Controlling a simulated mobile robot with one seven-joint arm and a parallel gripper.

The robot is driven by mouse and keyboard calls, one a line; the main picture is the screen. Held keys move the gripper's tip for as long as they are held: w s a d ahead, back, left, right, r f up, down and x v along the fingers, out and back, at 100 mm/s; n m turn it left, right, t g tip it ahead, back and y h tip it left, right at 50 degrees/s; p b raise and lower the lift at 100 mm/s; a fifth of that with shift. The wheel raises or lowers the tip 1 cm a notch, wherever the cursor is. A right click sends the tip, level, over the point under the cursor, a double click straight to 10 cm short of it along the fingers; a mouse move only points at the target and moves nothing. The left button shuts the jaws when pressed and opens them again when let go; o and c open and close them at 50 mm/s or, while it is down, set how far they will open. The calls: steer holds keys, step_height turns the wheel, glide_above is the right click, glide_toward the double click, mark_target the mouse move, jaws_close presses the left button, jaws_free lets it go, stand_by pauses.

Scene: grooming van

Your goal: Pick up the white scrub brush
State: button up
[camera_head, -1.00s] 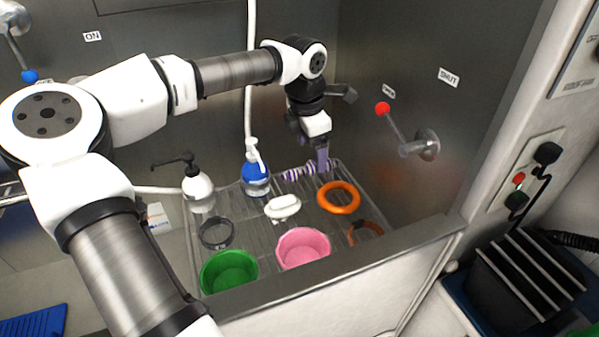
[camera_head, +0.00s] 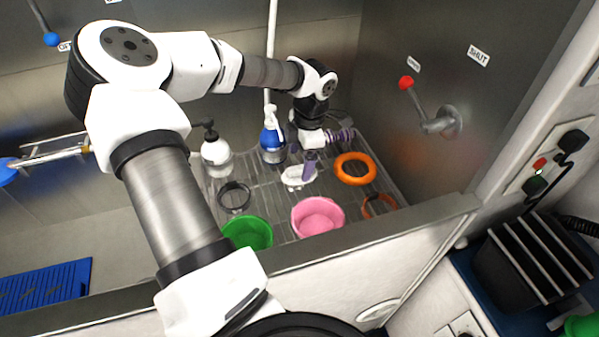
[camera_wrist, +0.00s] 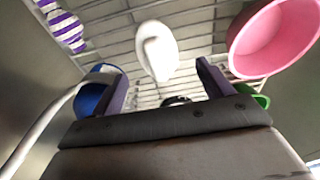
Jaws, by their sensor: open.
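The white scrub brush (camera_head: 298,179) lies on the wire rack (camera_head: 270,205) in the tub, between the blue spray bottle and the pink bowl. In the wrist view the brush (camera_wrist: 157,50) is a white oval, beyond and roughly between my fingertips. My gripper (camera_head: 309,165) is open and empty, pointing down just above the brush. It partly covers the brush in the head view. Its two purple fingers stand apart in the wrist view (camera_wrist: 160,80). I cannot tell the exact gap between fingers and brush.
Close around are a pink bowl (camera_head: 318,217), a green bowl (camera_head: 248,233), an orange ring (camera_head: 355,169), a blue spray bottle (camera_head: 272,146), a white pump bottle (camera_head: 217,158), a dark collar (camera_head: 234,197), a brown collar (camera_head: 379,206) and a purple-striped item (camera_head: 341,136). The tub wall stands right.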

mark_target(299, 167)
steer(key=shift+a+f+p, duration=0.15)
steer(key=shift+f+p, duration=0.3)
steer(key=shift+f, duration=1.45)
steer(key=c, duration=1.1)
